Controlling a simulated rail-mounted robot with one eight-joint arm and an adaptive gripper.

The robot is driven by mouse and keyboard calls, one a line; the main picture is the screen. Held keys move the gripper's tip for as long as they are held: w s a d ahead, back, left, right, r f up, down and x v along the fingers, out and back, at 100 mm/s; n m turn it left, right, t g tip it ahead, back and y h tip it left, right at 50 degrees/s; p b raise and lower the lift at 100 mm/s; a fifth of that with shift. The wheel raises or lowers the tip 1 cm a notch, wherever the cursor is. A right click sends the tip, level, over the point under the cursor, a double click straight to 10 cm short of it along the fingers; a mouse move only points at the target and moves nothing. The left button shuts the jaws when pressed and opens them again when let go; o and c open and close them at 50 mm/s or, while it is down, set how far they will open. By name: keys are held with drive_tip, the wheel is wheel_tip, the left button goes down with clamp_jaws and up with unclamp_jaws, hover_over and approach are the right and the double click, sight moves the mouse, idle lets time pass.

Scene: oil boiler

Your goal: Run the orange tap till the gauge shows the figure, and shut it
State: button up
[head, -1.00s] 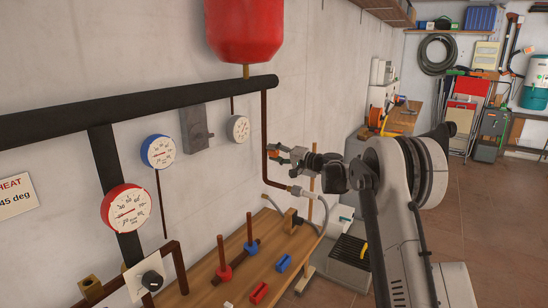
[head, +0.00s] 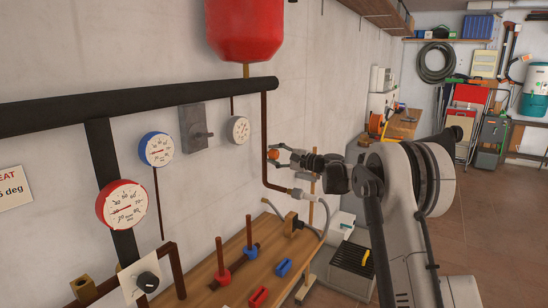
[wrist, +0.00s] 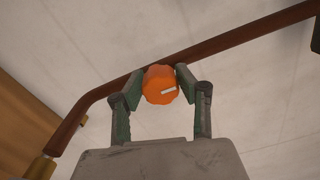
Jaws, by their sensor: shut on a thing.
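The orange tap (head: 272,154) sits on the brown pipe (head: 264,120) on the wall; it also shows in the wrist view (wrist: 160,85), with a white mark pointing right and slightly up. My gripper (wrist: 169,82) is shut on the orange tap, a finger on each side; it also shows in the head view (head: 276,155). A small white gauge (head: 239,129) hangs on the wall left of the tap. Its needle is too small to read. A blue-rimmed gauge (head: 156,149) and a larger red-rimmed gauge (head: 123,205) are further left.
A red tank (head: 245,35) hangs above a thick black pipe (head: 150,101). Below, a wooden bench (head: 236,282) holds red and blue parts. A grey box (head: 194,127) is on the wall. A cut-off sign (head: 10,190) shows "deg" at the left edge.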

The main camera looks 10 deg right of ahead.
idle(0.4)
drive_tip(key=o, duration=1.1)
drive_tip(key=v, duration=1.2)
drive_tip(key=shift+d, duration=0.1)
drive_tip(key=shift+r, duration=0.1)
drive_tip(key=s+a+r+n+g+h, duration=0.15)
drive_tip(key=s+a, duration=0.25)
drive_tip(key=s, duration=0.4)
drive_tip(key=s+a+n+g+h, duration=0.25)
drive_tip(key=s+a, duration=0.25)
drive_tip(key=s, duration=0.4)
drive_tip(key=s+a+r+n+g+h, duration=0.15)
drive_tip(key=s+a, duration=0.25)
drive_tip(key=s, duration=0.4)
drive_tip(key=s+d+f+n+h, duration=0.1)
drive_tip(key=s+f+n+h, duration=0.1)
drive_tip(key=s, duration=0.7)
drive_tip(key=s+d+f+n+h, duration=0.1)
drive_tip(key=s+f, duration=0.4)
drive_tip(key=s, duration=0.5)
drive_tip(key=s+d+f+n+h, duration=0.1)
drive_tip(key=s+f+n+h, duration=0.2)
drive_tip(key=s, duration=0.7)
drive_tip(key=shift+d+f+h, duration=0.4)
drive_tip(key=shift+f+h, duration=0.3)
drive_tip(key=shift+h, duration=0.05)
